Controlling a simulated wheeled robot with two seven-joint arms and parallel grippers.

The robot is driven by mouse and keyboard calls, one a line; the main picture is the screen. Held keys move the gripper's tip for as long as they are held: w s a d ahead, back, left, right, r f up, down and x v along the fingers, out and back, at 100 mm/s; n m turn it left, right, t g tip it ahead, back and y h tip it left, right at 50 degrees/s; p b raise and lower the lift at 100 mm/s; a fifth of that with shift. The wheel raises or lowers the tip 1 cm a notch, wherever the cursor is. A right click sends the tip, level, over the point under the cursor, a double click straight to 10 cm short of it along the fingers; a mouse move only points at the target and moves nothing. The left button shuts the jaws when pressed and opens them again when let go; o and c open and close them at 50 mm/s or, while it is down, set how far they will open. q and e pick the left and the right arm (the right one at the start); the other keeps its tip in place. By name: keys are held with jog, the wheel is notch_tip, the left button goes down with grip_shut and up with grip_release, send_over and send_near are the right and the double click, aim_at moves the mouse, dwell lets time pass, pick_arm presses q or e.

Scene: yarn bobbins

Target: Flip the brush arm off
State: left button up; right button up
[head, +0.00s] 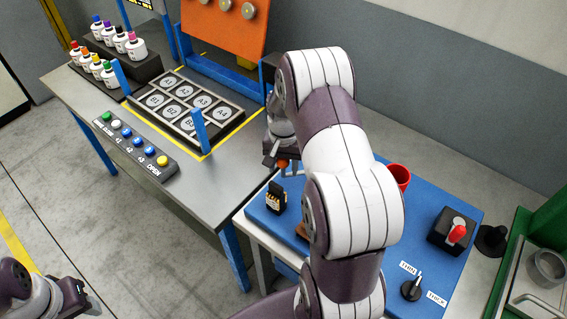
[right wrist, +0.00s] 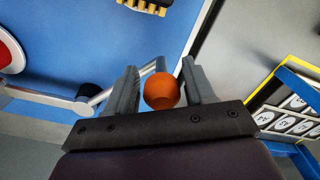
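The brush arm shows in the right wrist view as a grey rod (right wrist: 108,95) running from a dark round pivot (right wrist: 88,92) to an orange ball knob (right wrist: 162,90). My right gripper (right wrist: 163,88) has a finger on each side of the knob, with small gaps visible, so it looks open around it. In the head view the right gripper (head: 277,158) is at the left back edge of the blue board, and the orange knob (head: 283,163) shows just beside it. My right arm hides most of the brush arm there. My left gripper (head: 75,297) is at the lower left, away from everything; its fingers are unclear.
The grey table (head: 205,185) holds bottles, a labelled tray (head: 228,117) and a button strip (head: 135,147).

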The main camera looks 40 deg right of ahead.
jog(key=shift+w, duration=0.1)
grip_shut()
jog(key=shift+s+a+n+p, duration=0.3)
jog(key=shift+s+n, duration=0.2)
jog(key=shift+s, duration=0.25)
jog(key=shift+s+a+n+p, duration=0.15)
jog(key=shift+s+n+p, duration=0.15)
jog(key=shift+s+n, duration=0.3)
jog(key=shift+s+a+n+p, duration=0.2)
jog(key=shift+s+n+p, duration=0.3)
jog(key=shift+s+n, duration=0.7)
jog(key=shift+s+n+p, duration=0.55)
jog(key=shift+s+n, duration=0.25)
jog(key=shift+s, duration=1.05)
jog(key=shift+s+d+n+p, duration=0.2)
jog(key=shift+s+n, duration=0.25)
jog(key=shift+s, duration=0.15)
jog(key=shift+s+d+n+p, duration=0.15)
jog(key=shift+s+n, duration=0.3)
jog(key=shift+s, duration=0.1)
